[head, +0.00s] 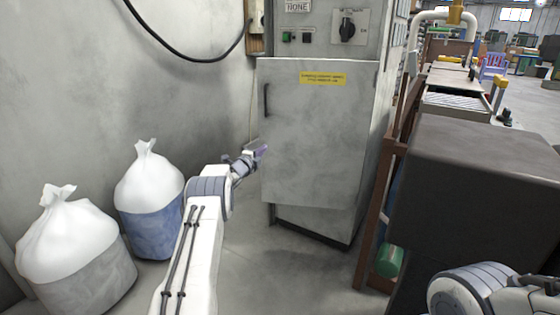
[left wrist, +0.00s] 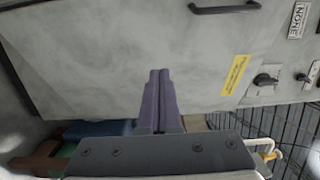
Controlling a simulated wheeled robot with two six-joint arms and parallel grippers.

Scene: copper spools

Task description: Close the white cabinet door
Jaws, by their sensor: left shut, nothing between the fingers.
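The pale grey-white cabinet door (head: 320,140) has a yellow label near its top and a dark handle (head: 267,100) on its left side. It stands slightly ajar, its left edge sticking out past the cabinet body, with the cabinet base (head: 315,224) showing below. My left gripper (head: 262,150) is shut and empty at the door's left edge, below the handle. In the left wrist view its purple fingers (left wrist: 159,100) are together in front of the door panel (left wrist: 100,60); I cannot tell whether they touch it. My right gripper is out of view.
Two tied white bags in bins, one grey (head: 80,250) and one blue (head: 150,205), stand left of my left arm. A dark machine block (head: 475,190) and a brown frame (head: 372,220) stand right of the cabinet. Floor before the cabinet is clear.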

